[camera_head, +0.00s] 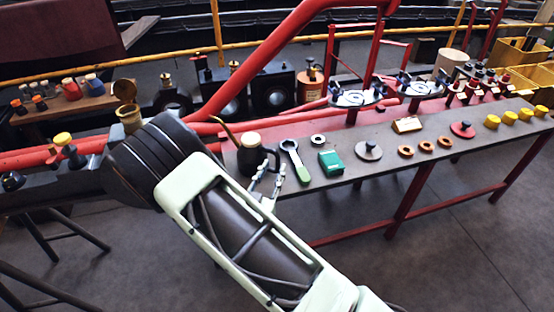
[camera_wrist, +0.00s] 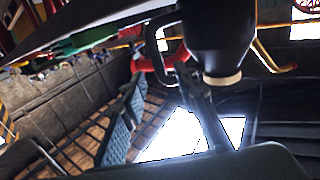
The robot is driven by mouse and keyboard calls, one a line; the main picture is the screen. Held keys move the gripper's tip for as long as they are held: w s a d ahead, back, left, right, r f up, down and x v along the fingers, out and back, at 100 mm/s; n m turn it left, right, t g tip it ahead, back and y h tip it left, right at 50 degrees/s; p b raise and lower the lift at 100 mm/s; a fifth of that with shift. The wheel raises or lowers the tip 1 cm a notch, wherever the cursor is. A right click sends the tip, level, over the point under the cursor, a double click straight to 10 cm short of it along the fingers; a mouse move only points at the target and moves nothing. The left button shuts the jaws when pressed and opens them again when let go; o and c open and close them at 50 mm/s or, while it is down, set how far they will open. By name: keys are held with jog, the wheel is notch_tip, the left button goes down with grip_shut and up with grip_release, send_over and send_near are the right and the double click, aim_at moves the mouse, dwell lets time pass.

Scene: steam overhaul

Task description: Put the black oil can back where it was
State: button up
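The black oil can (camera_head: 252,160) stands upright at the left end of the long grey bench, with a cream cap on top and a thin brass spout pointing up and left. In the wrist view the can (camera_wrist: 220,40) appears upside down, its handle loop to the left and its spout to the right; its base is cut off. My gripper (camera_head: 270,177) is at the can's right side, by the handle. In the wrist view its fingers (camera_wrist: 162,80) are spread apart near the handle loop. Whether they touch it is unclear.
A wrench with a green handle (camera_head: 296,162) and a green box (camera_head: 331,162) lie just right of the can. Several rings, discs and yellow-capped parts continue along the bench (camera_head: 341,181). A red rail (camera_head: 265,57) slants behind. A wooden shelf (camera_head: 62,108) stands at left.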

jog(key=v, duration=0.7)
jog(key=shift+p, duration=0.35)
jog(key=shift+w+r, duration=0.1)
